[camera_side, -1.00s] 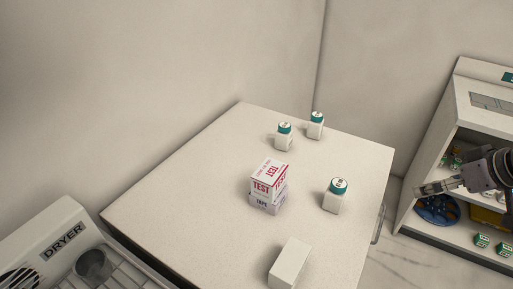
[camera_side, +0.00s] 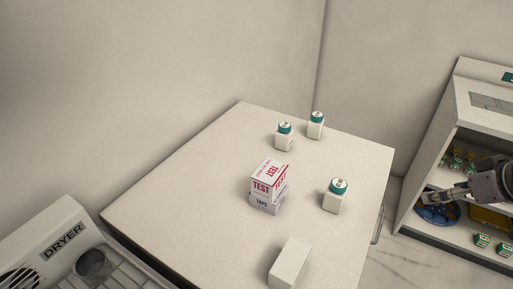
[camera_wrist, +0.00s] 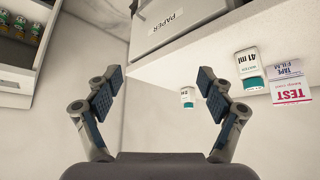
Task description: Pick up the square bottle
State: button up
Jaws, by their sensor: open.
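Three white square-bodied bottles with teal caps stand upright on the white tabletop (camera_side: 210,190) in the side view. One bottle (camera_side: 335,200) is near the right edge, and two more (camera_side: 284,142) (camera_side: 316,130) are toward the back. My gripper (camera_side: 424,197) is off the table's right side, in front of the shelf unit, apart from every bottle. In the wrist view my gripper (camera_wrist: 161,78) is open and empty. A bottle marked 41 ml (camera_wrist: 245,63) and a smaller-looking bottle (camera_wrist: 187,93) show there to the right, partly near the right finger.
A TEST box (camera_side: 268,183) sits on a TAPE box (camera_side: 266,204) mid-table. A plain white block (camera_side: 290,262) lies near the front. The shelf unit (camera_side: 447,150) at right holds a blue tray and several vials. A dryer (camera_side: 50,240) stands front left.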

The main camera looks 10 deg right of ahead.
dwell(0.3)
jog(key=w+a+r+n+g, duration=0.1)
jog(key=w+a+r+n, duration=0.1)
jog(key=w+r+n, duration=0.7)
jog(key=n+g+h, duration=0.3)
jog(key=n, duration=1.6)
send_over(317, 115)
jog(key=s+a, duration=0.2)
jog(key=s, duration=0.1)
notch_tip(317, 115, down, 4)
jog(key=f, duration=0.1)
jog(key=x, duration=0.5)
jog(key=shift+w+d+r, duration=0.15)
jog(key=shift+a+x, duration=0.15)
jog(key=shift+x, duration=1.15)
jog(key=shift+a+x, duration=0.1)
jog(key=shift+x, duration=1.2)
jog(key=shift+w, duration=0.15)
jog(key=c, duration=1)
